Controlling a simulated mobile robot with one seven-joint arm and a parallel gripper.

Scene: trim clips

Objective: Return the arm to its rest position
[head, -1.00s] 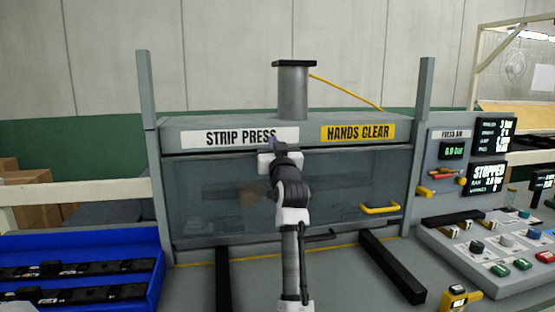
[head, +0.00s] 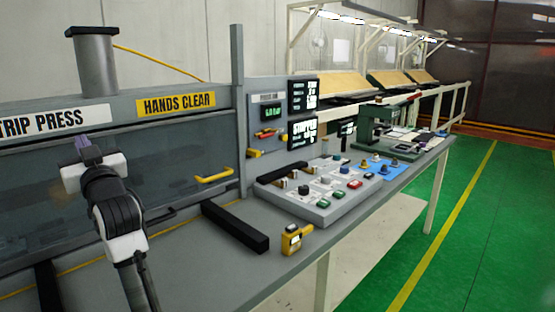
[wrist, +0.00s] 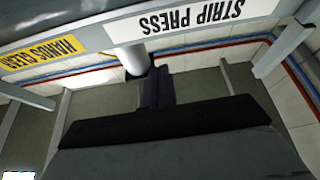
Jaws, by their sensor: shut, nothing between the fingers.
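My gripper (head: 83,143) is at the left in the head view, raised in front of the strip press's clear guard. The guard (head: 175,170) is down, with a yellow handle (head: 214,175). In the wrist view, the dark fingers (wrist: 157,88) are together with nothing between them. They point toward the upper part of the press, below its STRIP PRESS sign (wrist: 190,18). My arm's white and black links rise from the bottom edge of the head view.
A black rail (head: 235,227) lies on the bench before the press. To its right are a yellow device (head: 295,240), a control panel (head: 320,195) with several buttons, and a green machine (head: 378,125). Green floor (head: 475,215) is open at the right.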

